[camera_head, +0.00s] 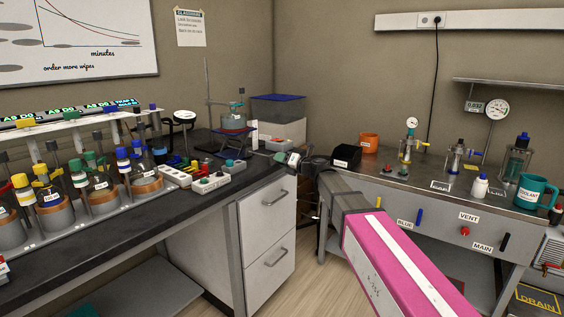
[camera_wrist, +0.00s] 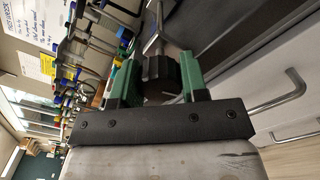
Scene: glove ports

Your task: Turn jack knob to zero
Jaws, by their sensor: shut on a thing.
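The jack knob (camera_wrist: 160,78) is a black, faceted knob on a metal rod in the wrist view. My gripper (camera_wrist: 157,68) has its green fingers on both sides of the knob and is shut on it. In the head view my gripper (camera_head: 284,158) is at the far right end of the dark bench. The lab jack (camera_head: 232,141) stands there, with a flask apparatus above it. The knob's marking and its zero cannot be read in either view.
A white block with coloured knobs (camera_head: 177,177) and a grey box (camera_head: 210,183) lie near the bench's front edge. A bottle rack (camera_head: 100,208) fills the left. A side table (camera_head: 440,190) with valves and bottles stands right. Drawers (camera_head: 268,220) are below the bench.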

